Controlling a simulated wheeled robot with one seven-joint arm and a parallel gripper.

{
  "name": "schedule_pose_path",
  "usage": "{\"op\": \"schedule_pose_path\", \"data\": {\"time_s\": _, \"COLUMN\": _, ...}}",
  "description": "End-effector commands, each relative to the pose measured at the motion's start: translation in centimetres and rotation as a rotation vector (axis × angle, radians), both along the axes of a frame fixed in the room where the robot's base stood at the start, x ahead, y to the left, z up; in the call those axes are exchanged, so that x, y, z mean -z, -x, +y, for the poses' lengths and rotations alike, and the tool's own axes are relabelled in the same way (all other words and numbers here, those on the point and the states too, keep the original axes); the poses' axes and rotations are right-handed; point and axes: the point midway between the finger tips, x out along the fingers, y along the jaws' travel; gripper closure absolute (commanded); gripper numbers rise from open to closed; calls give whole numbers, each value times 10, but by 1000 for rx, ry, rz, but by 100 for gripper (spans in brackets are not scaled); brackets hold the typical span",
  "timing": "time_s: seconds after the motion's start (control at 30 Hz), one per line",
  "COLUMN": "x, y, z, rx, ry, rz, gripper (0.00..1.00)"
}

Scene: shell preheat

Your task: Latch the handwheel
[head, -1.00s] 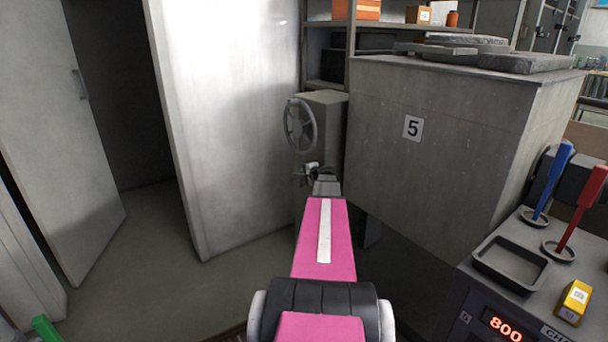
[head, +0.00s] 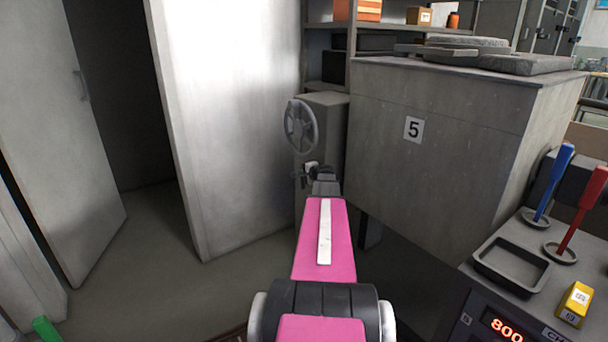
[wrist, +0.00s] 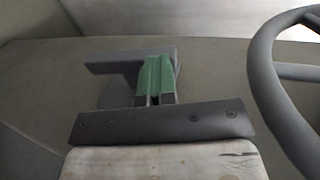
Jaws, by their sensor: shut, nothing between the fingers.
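The grey spoked handwheel (head: 300,127) is mounted on the grey box beside the furnace-like cabinet marked 5. Part of its curved rim (wrist: 268,75) fills the right side of the wrist view. My gripper (head: 304,175) is small and partly hidden behind my arm in the head view, just below the wheel. In the wrist view its green fingertips (wrist: 155,80) are together with nothing between them, left of the rim and apart from it in the picture. A grey angled piece lies around the fingers there; I cannot tell whether it is a latch or part of my gripper.
The cabinet marked 5 (head: 450,140) stands close to the right of my arm. A large pale panel (head: 225,120) stands at the left. A console (head: 530,255) with a tray and blue and red handles is at lower right.

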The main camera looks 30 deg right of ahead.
Motion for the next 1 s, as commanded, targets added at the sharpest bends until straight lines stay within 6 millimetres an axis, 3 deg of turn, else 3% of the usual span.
{"op": "schedule_pose_path", "data": {"time_s": 0.5, "x": -8, "y": -27, "z": 1, "rx": -1, "ry": 0, "rz": -1, "gripper": 100}}
{"op": "schedule_pose_path", "data": {"time_s": 1.0, "x": -3, "y": -50, "z": 4, "rx": -1, "ry": 0, "rz": 0, "gripper": 100}}
